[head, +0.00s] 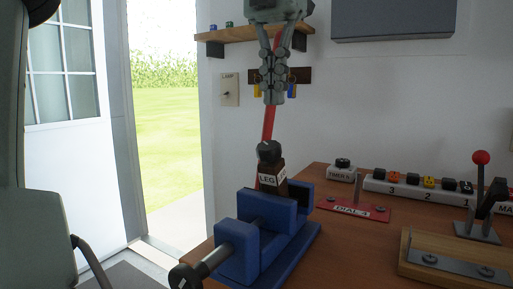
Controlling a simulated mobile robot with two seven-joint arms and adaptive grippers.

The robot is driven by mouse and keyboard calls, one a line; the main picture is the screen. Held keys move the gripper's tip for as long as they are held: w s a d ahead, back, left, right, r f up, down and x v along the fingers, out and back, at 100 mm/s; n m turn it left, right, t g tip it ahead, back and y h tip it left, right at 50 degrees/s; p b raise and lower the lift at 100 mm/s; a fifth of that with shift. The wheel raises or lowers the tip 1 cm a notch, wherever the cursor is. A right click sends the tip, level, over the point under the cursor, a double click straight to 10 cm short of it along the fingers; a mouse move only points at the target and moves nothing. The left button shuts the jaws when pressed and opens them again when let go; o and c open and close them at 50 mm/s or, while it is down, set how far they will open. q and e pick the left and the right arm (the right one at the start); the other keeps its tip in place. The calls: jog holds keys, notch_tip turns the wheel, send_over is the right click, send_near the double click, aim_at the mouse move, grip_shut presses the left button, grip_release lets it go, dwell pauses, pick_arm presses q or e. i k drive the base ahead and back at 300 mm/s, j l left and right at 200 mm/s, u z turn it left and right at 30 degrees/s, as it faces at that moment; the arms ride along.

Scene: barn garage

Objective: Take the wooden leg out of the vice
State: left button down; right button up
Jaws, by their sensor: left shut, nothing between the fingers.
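The blue vice (262,250) stands at the near left edge of the wooden workbench, its handle screw pointing toward me. The dark brown wooden leg (273,168), with a white "LEG" label and a dark rounded top, stands upright between the vice jaws. Its lower end is hidden by the jaws. My left gripper (273,97) points down above the leg, its fingers shut and empty. In the picture its tips are above the leg's top, with a visible gap. My right gripper is not in view.
A thin red bar (268,123) shows between gripper and leg. A shelf (240,34) is behind.

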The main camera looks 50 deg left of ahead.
aim_at(275, 188)
jog(key=k+j, duration=0.65)
jog(key=k, duration=0.15)
